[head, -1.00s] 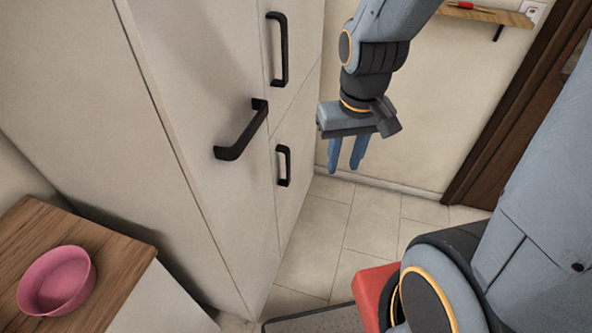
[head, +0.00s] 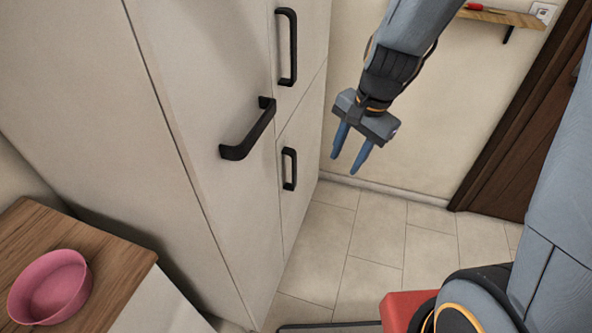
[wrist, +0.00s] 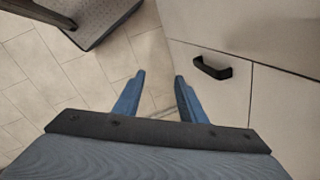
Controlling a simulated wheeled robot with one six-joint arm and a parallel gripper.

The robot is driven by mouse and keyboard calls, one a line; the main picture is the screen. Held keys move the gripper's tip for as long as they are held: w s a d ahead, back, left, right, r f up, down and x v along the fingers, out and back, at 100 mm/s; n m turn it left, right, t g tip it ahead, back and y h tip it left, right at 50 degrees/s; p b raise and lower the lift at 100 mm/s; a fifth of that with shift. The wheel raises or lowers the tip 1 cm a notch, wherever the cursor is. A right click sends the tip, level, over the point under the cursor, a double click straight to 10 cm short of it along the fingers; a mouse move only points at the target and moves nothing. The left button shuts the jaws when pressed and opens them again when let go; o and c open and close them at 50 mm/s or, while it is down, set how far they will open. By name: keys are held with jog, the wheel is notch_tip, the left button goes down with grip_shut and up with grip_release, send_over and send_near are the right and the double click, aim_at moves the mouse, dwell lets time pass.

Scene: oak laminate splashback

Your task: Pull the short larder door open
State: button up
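The short larder door (head: 299,207) is the lower right panel of the tall pale cabinet in the head view. It looks closed, flush with the panels around it. Its short black upright handle (head: 289,169) is near its left edge. My gripper (head: 345,165) is open and empty, its two blue fingers pointing down, right of this handle and apart from it. In the wrist view, the fingers of my gripper (wrist: 159,76) are spread over the floor. A black handle (wrist: 212,68) shows on a pale panel to their right; I cannot tell for certain which door it belongs to.
A longer handle (head: 287,47) is on the panel above, and another handle (head: 248,130) sticks out from the large left door (head: 180,80). A pink bowl (head: 49,287) stands on a wooden counter (head: 110,262). A small shelf (head: 505,17) is on the back wall. Tiled floor (head: 365,235) is clear.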

aim_at(295, 166)
jog(key=shift+w+a+f+m+y+b, duration=0.4)
jog(key=shift+w+a+f+m+b, duration=0.2)
jog(key=shift+w+a+f+m, duration=1.85)
jog(key=shift+w+a+f+m+y+b, duration=0.5)
jog(key=shift+w+a+f+m, duration=1.4)
jog(key=shift+f, duration=1.2)
jog(key=shift+w+a+f+m+y+b, duration=0.3)
jog(key=shift+w+a+f+m+b, duration=0.35)
jog(key=shift+w+a+f+m, duration=1.6)
jog(key=shift+w+d+f, duration=0.2)
jog(key=shift+d+f, duration=0.3)
jog(key=shift+d, duration=0.1)
grip_shut()
